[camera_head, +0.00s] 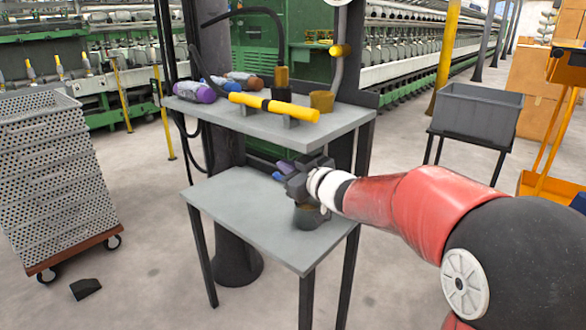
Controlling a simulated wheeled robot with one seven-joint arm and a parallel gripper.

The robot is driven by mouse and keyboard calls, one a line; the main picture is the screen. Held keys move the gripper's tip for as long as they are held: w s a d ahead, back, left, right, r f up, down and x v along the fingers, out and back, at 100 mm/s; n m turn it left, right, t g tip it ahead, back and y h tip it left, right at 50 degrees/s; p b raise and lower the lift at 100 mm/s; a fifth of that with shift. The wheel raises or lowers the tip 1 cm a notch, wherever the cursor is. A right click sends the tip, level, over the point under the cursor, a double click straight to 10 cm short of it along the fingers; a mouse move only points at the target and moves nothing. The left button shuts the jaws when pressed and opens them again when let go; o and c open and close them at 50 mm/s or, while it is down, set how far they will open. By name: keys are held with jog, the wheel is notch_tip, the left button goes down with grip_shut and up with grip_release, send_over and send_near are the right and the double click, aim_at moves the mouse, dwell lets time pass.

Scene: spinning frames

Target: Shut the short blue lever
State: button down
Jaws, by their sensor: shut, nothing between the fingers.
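My arm reaches in from the right, and my gripper (290,178) is over the lower grey shelf, under the upper shelf. It is shut and empty, its fingers pointing away and mostly hidden behind its own dark body. A small purple-blue piece (284,167) shows just beyond the gripper; I cannot tell whether it is the short blue lever or a bobbin, nor whether the gripper touches it. No lever is clearly visible. A blue-ended bobbin (227,84) lies on the upper shelf (260,124) among other bobbins.
A yellow bar (273,106) on supports and a brown cup (321,101) are on the upper shelf. Another dark cup (307,216) stands on the lower shelf (240,212), under my wrist. A dark column stands behind. The lower shelf's left part is clear.

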jog(key=s+d+f+m+h, duration=0.1)
jog(key=s+d+m+h, duration=0.95)
jog(key=s+d, duration=0.8)
jog(key=s+f+g, duration=0.3)
jog(key=s+f, duration=0.1)
jog(key=s, duration=0.4)
jog(key=s+f+g, duration=0.4)
jog(key=s+f, duration=0.1)
jog(key=s, duration=0.3)
jog(key=shift+f+g, duration=0.2)
jog(key=shift+g, duration=0.1)
jog(key=shift+s+a, duration=0.1)
